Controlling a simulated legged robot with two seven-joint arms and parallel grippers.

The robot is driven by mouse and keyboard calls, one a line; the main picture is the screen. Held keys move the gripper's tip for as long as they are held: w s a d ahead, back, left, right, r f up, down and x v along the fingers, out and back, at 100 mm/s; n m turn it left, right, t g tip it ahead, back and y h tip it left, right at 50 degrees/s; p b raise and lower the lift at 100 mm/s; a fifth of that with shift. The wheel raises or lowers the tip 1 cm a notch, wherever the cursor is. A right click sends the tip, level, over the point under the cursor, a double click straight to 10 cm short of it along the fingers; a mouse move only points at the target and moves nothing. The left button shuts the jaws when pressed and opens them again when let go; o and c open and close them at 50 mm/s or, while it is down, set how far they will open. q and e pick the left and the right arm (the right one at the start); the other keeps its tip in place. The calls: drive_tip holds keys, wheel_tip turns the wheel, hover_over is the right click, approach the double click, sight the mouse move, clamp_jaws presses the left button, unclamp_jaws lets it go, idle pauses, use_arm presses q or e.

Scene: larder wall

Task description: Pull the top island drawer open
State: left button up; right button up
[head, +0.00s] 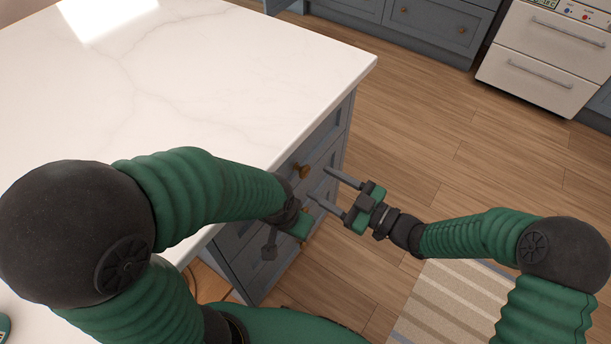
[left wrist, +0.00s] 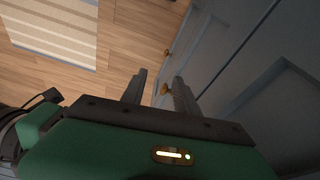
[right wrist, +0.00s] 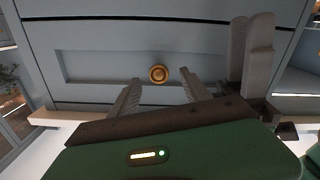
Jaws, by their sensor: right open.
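The island's top drawer (right wrist: 95,66) has a blue-grey panelled front and looks closed. Its round brass knob (right wrist: 158,73) sits centred between the spread fingertips of my right gripper (right wrist: 160,78), with no visible grip on it. In the head view the knob (head: 301,171) shows just left of my right gripper (head: 319,184), which faces the island front. My left gripper (head: 284,238) is low by the island front, partly hidden by its own arm. In the left wrist view my left gripper (left wrist: 158,80) has its fingers apart, with a brass knob (left wrist: 165,89) seen between them.
The white marble island top (head: 200,80) overhangs the drawers, its corner near my right gripper. A striped rug (head: 440,305) lies on the wood floor (head: 430,130). Blue-grey cabinets (head: 425,22) and a white oven (head: 545,60) stand across clear floor.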

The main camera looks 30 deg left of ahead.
sight(308, 174)
drive_tip(key=shift+w+a+f, duration=0.1)
drive_tip(key=shift+a, duration=0.5)
drive_tip(key=shift+w+a+f, duration=0.1)
drive_tip(key=shift+a, duration=0.45)
drive_tip(key=shift+w+a+r+b, duration=0.2)
drive_tip(key=shift+a+r+b, duration=0.05)
drive_tip(key=shift+a+b, duration=0.25)
drive_tip(key=shift+a+r, duration=0.15)
drive_tip(key=shift+a, duration=0.75)
drive_tip(key=shift+c, duration=1.9)
drive_tip(key=shift+d, duration=0.35)
drive_tip(key=c, duration=0.7)
use_arm(q)
drive_tip(key=shift+d+f, duration=0.55)
drive_tip(key=shift+d, duration=0.1)
use_arm(e)
clamp_jaws()
use_arm(q)
drive_tip(key=shift+a, duration=0.1)
use_arm(e)
drive_tip(key=shift+w+a, duration=0.1)
